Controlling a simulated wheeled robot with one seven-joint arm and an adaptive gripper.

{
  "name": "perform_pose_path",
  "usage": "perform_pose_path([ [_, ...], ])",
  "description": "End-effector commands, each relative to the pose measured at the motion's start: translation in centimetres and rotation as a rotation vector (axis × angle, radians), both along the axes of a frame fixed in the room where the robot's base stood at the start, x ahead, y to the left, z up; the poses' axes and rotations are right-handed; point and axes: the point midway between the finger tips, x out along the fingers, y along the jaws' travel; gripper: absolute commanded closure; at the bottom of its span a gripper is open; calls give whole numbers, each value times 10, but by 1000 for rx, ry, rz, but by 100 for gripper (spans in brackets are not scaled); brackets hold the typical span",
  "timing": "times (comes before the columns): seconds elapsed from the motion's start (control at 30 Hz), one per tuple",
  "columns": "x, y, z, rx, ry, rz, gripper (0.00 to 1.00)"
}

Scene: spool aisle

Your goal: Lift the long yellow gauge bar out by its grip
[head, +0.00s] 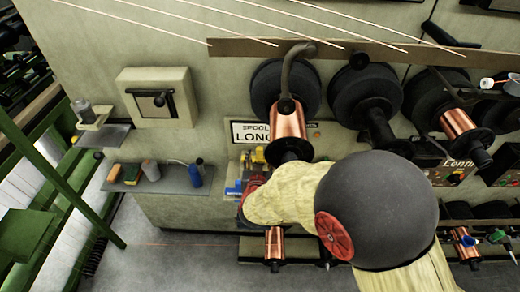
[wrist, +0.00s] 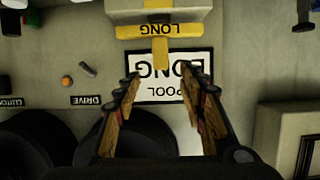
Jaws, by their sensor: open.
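The yellow gauge bar (wrist: 188,30) is in the upper middle of the wrist view. It has a wide crosspiece marked LONG, upside down here, and a narrow stem pointing down toward my gripper. It rests against a grey block (wrist: 125,12). My gripper (wrist: 158,70) is open, its two fingers apart on either side below the crosspiece, with the stem's lower end near the gap between the tips. I see nothing held. In the head view a small yellow piece (head: 258,156) shows beside the sign; my arm hides most of the area below it.
A white sign (wrist: 170,90) reading SPOOL LONG lies behind the fingers. Copper and black spools (head: 288,118) hang just right of the sign. A shelf (head: 150,180) with a blue bottle (head: 195,177) is to the left. A grey wall box (head: 158,92) is above it.

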Motion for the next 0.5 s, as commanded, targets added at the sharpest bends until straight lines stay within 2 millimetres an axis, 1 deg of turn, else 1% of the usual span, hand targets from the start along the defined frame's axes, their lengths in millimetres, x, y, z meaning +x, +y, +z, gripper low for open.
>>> perform_pose_path([
  [0.37, 35, -1, -13, 0, -1, -1, 59],
  [0.5, 55, -1, -19, 0, -1, -1, 59],
])
